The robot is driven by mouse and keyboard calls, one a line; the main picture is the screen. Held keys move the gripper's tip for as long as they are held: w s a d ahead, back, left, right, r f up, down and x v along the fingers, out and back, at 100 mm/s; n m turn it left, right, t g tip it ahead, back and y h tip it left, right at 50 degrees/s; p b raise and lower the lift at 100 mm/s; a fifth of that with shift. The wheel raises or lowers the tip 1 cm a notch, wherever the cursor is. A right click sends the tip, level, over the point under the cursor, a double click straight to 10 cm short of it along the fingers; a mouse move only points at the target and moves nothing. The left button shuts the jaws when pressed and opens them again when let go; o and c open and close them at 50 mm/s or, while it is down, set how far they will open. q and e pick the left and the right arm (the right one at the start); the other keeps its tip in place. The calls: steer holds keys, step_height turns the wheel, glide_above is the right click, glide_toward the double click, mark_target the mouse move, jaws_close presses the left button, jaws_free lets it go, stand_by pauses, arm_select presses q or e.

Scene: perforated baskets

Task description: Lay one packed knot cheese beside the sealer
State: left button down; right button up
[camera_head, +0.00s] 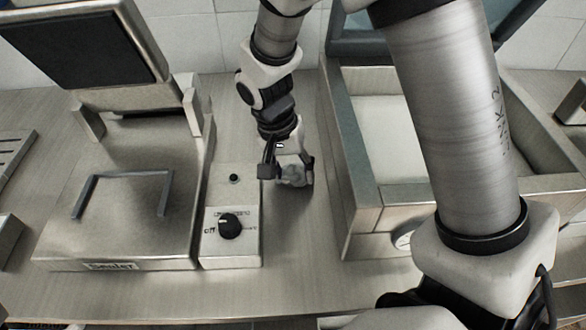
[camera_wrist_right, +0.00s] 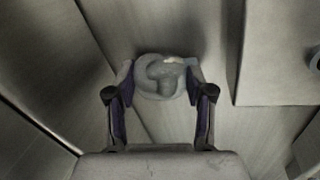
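The sealer (camera_head: 125,215) is a steel machine with its lid raised, standing at the left in the head view. Its control box (camera_head: 231,222) with a black knob is on its right side. My right gripper (camera_head: 288,172) points down just right of that box. The packed knot cheese (camera_head: 295,176), a greyish knotted lump in clear wrap, is between its fingers. In the right wrist view the gripper (camera_wrist_right: 160,80) has a fingertip against each side of the cheese (camera_wrist_right: 160,78). I cannot tell whether the cheese touches the counter. My left gripper is not in view.
A steel-rimmed basin (camera_head: 362,190) with a pale inside stands to the right of the gripper. A strip of bare counter (camera_head: 300,225) lies between the control box and the basin. A slotted metal piece (camera_head: 12,150) is at the far left.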

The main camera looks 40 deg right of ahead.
steer(key=o, duration=0.4)
steer(key=shift+c, duration=0.2)
steer(key=p+v, duration=0.1)
steer(key=v, duration=1.1)
steer(key=shift+r, duration=0.2)
